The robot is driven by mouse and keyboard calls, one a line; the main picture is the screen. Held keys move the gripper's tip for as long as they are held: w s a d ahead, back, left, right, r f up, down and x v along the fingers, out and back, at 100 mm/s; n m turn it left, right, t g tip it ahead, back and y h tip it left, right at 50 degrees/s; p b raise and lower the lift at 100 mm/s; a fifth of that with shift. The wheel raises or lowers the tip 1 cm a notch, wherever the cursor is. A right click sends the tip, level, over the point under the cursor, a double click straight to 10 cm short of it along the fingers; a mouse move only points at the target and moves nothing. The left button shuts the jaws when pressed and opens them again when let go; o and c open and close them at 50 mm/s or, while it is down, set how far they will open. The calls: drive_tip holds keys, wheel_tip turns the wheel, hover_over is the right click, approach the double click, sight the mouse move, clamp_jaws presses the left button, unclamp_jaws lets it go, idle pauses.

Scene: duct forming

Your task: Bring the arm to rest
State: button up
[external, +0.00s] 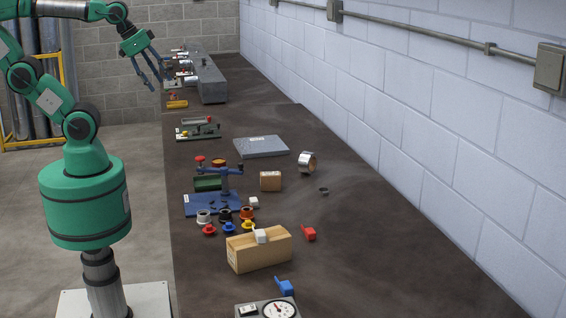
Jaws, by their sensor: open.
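My green arm stands at the left beside the long dark bench. My gripper (149,68) hangs at its end near the far left edge of the bench, above the bench surface. Its blue-grey fingers are spread apart and point down to the right. Nothing shows between the fingers. Small yellow and red items lie beyond and below the fingertips; the view does not show how far they are from them.
On the bench (400,240) stand a long grey block (211,82), a grey slab (261,146), a tape roll (307,162), a blue stand (224,180), a cardboard box (259,249) and a dial gauge (279,310). A block wall (450,110) with conduit borders the right. The bench's right side is mostly clear.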

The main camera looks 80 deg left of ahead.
wheel_tip(320, 180, down, 5)
drive_tip(key=b, duration=0.4)
drive_tip(key=shift+r, duration=0.1)
